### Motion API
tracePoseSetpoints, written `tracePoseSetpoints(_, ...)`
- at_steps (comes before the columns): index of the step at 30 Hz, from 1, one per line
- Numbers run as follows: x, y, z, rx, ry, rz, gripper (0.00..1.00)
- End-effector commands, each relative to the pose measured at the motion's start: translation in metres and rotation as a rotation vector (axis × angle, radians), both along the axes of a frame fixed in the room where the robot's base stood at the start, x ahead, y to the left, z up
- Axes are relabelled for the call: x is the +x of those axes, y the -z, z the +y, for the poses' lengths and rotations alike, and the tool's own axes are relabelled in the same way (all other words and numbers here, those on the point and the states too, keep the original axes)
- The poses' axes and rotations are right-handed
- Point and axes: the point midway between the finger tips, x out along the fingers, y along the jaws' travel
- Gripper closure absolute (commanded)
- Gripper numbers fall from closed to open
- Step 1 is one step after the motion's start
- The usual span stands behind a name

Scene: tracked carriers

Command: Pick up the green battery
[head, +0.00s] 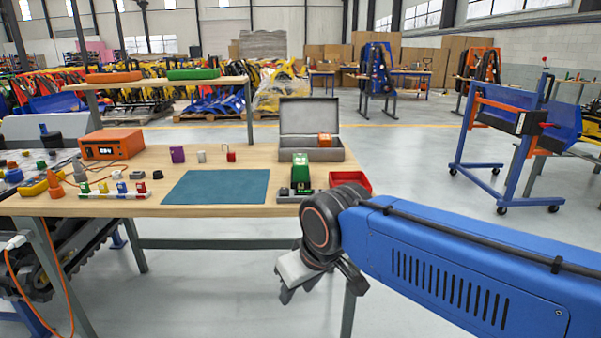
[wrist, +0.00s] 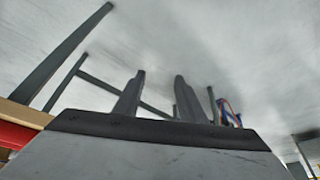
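The green battery (head: 300,168) stands upright on the right part of the wooden table, seated in or on a dark charger-like base (head: 297,193). My gripper (head: 298,289) hangs below and in front of the table's right front edge, well apart from the battery and pointing downward. In the wrist view my gripper's two fingers (wrist: 160,80) stand apart with nothing between them. The battery does not show in the wrist view, which shows mostly floor and table legs.
An open grey case (head: 312,150) with an orange item (head: 325,140) stands behind the battery. A red tray (head: 351,182) is to its right. A teal mat (head: 217,187) lies left.

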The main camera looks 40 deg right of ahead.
Motion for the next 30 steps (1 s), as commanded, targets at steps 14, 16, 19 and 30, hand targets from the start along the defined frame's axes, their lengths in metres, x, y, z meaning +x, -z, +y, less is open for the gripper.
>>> tracePoseSetpoints(14, 0.130, -0.141, -0.060, 0.002, 0.232, 0.012, 0.39)
tracePoseSetpoints(16, 0.151, -0.161, -0.074, 0.004, 0.269, 0.013, 0.39)
tracePoseSetpoints(19, 0.180, -0.187, -0.095, 0.004, 0.325, 0.015, 0.39)
tracePoseSetpoints(30, 0.274, -0.259, -0.184, 0.006, 0.522, 0.020, 0.39)
